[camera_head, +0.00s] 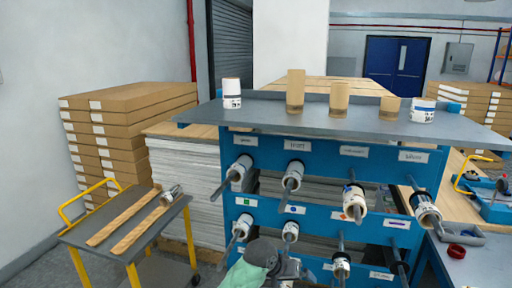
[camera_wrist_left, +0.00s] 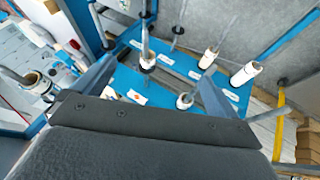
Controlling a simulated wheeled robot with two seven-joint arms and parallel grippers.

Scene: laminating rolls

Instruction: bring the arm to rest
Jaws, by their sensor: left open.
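My left gripper (camera_head: 288,268) is at the bottom middle of the head view, in front of the lower part of the blue roll rack (camera_head: 330,222). Its fingers are mostly hidden or too small to make out there. In the left wrist view the gripper (camera_wrist_left: 155,88) shows two fingers spread apart with nothing held between them. Rolls on the rack's pegs, such as a white one (camera_wrist_left: 184,101), show beyond the fingers. My right gripper is in neither view.
White and brown rolls (camera_head: 295,90) stand on the rack's grey top (camera_head: 270,112). Several rolls hang on pegs that stick out toward me. A yellow-handled cart (camera_head: 128,215) with wooden strips and a roll stands left. A blue bench (camera_head: 485,262) with a red ring stands right.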

